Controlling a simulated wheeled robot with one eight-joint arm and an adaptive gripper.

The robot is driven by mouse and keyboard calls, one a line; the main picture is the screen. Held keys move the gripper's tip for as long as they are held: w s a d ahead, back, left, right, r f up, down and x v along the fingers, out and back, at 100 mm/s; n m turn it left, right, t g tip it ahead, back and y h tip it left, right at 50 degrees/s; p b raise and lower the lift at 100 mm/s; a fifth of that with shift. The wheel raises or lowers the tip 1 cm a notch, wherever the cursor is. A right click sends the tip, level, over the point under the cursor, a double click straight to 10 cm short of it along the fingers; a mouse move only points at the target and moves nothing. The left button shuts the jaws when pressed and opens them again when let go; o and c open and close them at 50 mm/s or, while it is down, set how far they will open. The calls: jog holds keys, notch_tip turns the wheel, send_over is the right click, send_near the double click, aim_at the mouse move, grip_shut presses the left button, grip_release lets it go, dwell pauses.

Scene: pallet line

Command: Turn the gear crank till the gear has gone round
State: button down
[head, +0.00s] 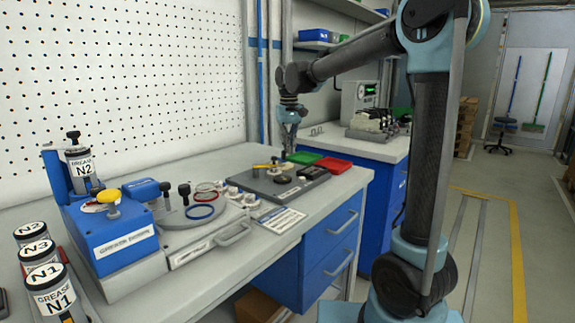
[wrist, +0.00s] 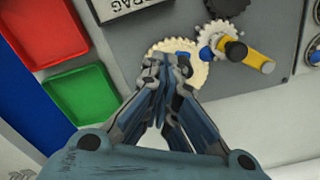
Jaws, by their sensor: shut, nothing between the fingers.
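The gear board (head: 262,188) is a dark grey panel on the bench. In the wrist view its grey face (wrist: 135,50) carries a large cream gear (wrist: 196,74), a smaller pale gear (wrist: 214,30) and a dark gear (wrist: 228,5). A yellow crank bar (wrist: 246,55) with a black knob (wrist: 236,50) lies beside the cream gear; it also shows in the head view (head: 263,166). My gripper (wrist: 165,65) is shut and empty, its fingertips over the cream gear, hiding part of it. I cannot tell whether they touch. In the head view my gripper (head: 289,150) points down at the board.
Green (head: 304,157) and red (head: 333,164) trays lie beside the board. A blue grease machine (head: 110,235), a round fixture with rings (head: 190,212) and grease cans (head: 56,295) stand at left. A label card (head: 280,219) lies in front of the board.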

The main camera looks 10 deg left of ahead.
aim_at(289, 164)
jog(key=w+f, duration=0.2)
jog(key=shift+w+a+f, duration=0.15)
jog(key=shift+w+f, duration=0.05)
jog(key=shift+w, duration=0.15)
jog(key=shift+s+r, duration=0.4)
jog(key=shift+s, duration=0.4)
jog(key=shift+f, duration=0.2)
jog(key=shift+s, duration=0.1)
jog(key=shift+f, duration=0.25)
jog(key=shift+s, duration=0.2)
